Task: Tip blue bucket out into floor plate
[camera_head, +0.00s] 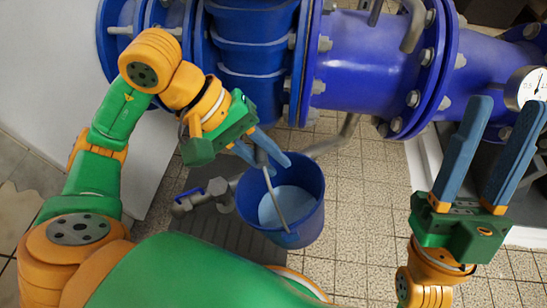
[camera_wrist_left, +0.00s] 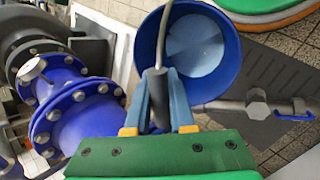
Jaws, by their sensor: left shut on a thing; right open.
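The blue bucket (camera_head: 313,200) hangs below my left gripper (camera_head: 262,158) in the head view, with pale bluish-white contents inside. My left gripper is shut on the grey grip of its bail handle (camera_wrist_left: 157,84). The bucket (camera_wrist_left: 232,60) also shows beyond the fingers in the left wrist view. It looks roughly upright; I cannot tell its exact height over the floor. The dark grey ribbed floor plate (camera_head: 215,240) lies below and left of the bucket, partly hidden by my body. My right gripper (camera_head: 507,105) is open and empty at the right.
Large blue flanged pipes (camera_head: 370,60) run across the back, with a pressure gauge (camera_head: 535,88) at right. A grey pipe with a blue-handled valve (camera_head: 205,195) passes low beside the bucket. Tiled floor (camera_head: 360,220) is clear right of the bucket.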

